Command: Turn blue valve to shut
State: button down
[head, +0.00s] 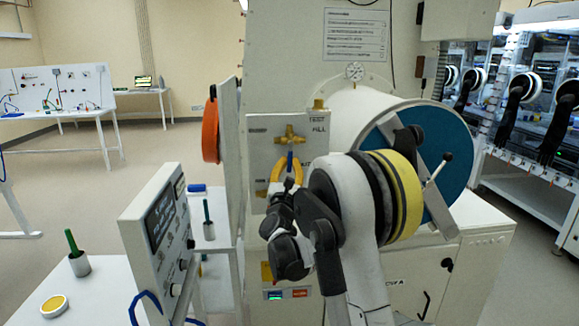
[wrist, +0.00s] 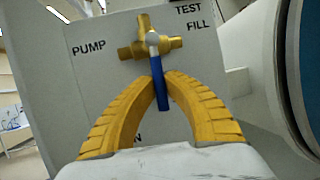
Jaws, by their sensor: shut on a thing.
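The blue valve is a brass body (wrist: 148,42) with a blue lever (wrist: 163,95), on a grey panel. In the wrist view the lever hangs down from the brass body, leaning slightly right at its lower end. The two yellow fingers of my gripper (wrist: 161,84) close on the lever from both sides. The lever's lower tip shows below the fingertips. In the head view the brass body (head: 290,136) sits above my gripper (head: 289,165), and a little of the blue lever (head: 290,160) shows between the fingertips.
The panel (wrist: 95,75) reads PUMP at left and TEST and FILL at right; a lower label is mostly hidden. A large white cylinder with a blue end (head: 455,150) stands close at right. An instrument box (head: 160,240) and an orange disc (head: 210,130) are at left.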

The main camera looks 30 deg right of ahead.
jog(key=shift+d+n, duration=0.2)
jog(key=shift+n, duration=0.3)
jog(key=c, duration=1.4)
grip_release()
jog(key=shift+s, duration=0.1)
jog(key=shift+c, duration=0.2)
jog(key=v, duration=1.2)
jog(key=shift+d, duration=0.1)
